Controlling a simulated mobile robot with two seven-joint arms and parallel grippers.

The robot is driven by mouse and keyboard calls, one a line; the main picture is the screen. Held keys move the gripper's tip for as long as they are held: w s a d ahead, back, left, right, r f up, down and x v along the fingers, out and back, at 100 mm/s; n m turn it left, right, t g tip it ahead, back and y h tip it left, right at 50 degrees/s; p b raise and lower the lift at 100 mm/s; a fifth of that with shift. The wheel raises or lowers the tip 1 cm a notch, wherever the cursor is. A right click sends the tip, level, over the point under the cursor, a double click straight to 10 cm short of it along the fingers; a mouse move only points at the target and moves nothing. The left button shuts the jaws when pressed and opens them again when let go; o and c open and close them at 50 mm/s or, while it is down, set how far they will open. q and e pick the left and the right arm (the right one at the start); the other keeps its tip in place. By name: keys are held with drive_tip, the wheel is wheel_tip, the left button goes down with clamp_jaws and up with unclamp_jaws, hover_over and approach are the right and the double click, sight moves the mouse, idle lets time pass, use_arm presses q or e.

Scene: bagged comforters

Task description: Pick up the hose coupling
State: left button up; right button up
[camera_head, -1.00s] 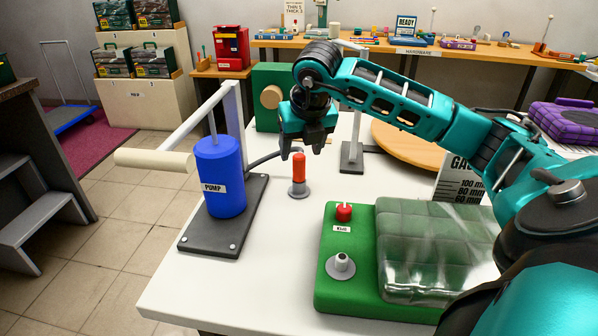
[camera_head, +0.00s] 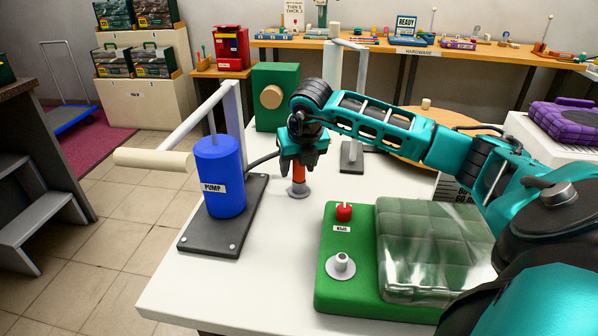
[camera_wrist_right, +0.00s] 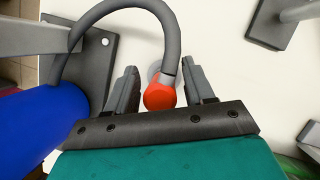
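The hose coupling (camera_head: 298,175) is a red upright piece on a small grey round base on the white table. In the right wrist view the coupling (camera_wrist_right: 160,96) sits between the two fingers, with a grey hose (camera_wrist_right: 168,35) running from it toward the pump. My right gripper (camera_head: 298,166) is lowered over the coupling, its fingers on either side of it. The right gripper (camera_wrist_right: 155,90) is open, with a gap between each finger and the coupling. My left gripper is in no view.
The blue pump (camera_head: 219,180) with its white lever stands just left of the coupling. A grey-footed post (camera_head: 352,157) stands behind right.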

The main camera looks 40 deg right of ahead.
drive_tip(key=c, duration=0.9)
drive_tip(key=shift+r, duration=0.1)
